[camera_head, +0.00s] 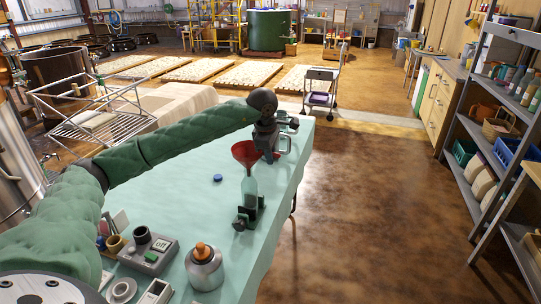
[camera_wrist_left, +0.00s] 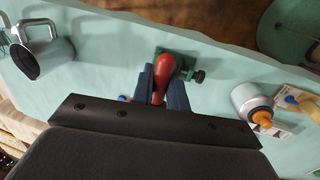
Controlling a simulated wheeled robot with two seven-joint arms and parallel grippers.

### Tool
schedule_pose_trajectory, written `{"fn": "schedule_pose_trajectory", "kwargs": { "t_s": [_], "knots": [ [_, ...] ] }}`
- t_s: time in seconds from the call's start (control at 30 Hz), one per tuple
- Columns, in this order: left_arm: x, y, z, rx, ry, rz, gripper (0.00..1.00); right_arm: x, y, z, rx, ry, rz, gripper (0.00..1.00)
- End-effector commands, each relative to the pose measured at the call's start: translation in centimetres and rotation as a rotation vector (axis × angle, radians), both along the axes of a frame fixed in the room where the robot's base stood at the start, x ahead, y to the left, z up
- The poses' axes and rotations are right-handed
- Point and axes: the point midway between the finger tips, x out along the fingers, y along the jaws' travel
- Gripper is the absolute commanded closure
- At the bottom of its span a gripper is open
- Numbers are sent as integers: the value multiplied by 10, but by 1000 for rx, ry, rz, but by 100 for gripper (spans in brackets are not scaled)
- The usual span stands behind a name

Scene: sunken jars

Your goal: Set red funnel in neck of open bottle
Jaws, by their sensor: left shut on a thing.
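The red funnel (camera_head: 244,152) is upright with its wide mouth up, directly over the open bottle (camera_head: 249,190). The pale green bottle stands in a dark clamp stand (camera_head: 244,218) on the table. The funnel's spout meets or overlaps the bottle's neck in the head view; I cannot tell how far it is inside. My left gripper (camera_head: 268,152) is at the funnel's far right side. In the left wrist view the red funnel (camera_wrist_left: 165,67) lies between my left fingers (camera_wrist_left: 162,86), which are shut on it. The bottle is hidden there. My right gripper is not in view.
A metal mug (camera_wrist_left: 42,48) stands near the far end of the table. A silver bottle with an orange cap (camera_head: 204,268) and a switch box (camera_head: 149,253) are at the near end. A blue cap (camera_head: 218,178) lies left of the bottle. The table's right edge is close.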

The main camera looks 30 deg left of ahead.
Motion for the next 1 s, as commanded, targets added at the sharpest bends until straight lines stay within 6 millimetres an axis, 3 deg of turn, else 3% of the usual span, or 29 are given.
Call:
{"fn": "schedule_pose_trajectory", "kwargs": {
  "t_s": [0.3, 0.33, 0.43, 0.47, 0.83, 1.0],
  "knots": [
    [0, 0, -1, 0, 0, 0, 100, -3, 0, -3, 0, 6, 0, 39],
    [0, 0, -1, 0, 0, 0, 81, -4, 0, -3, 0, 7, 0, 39],
    [0, 0, -1, 0, 0, 0, 61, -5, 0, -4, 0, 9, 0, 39],
    [0, 0, -1, 0, 0, 0, 59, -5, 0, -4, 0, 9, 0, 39],
    [0, 0, 0, 0, -1, 0, 59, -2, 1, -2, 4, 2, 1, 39],
    [-4, 1, 22, 1, -4, 0, 59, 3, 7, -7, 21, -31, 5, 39]
  ]
}}
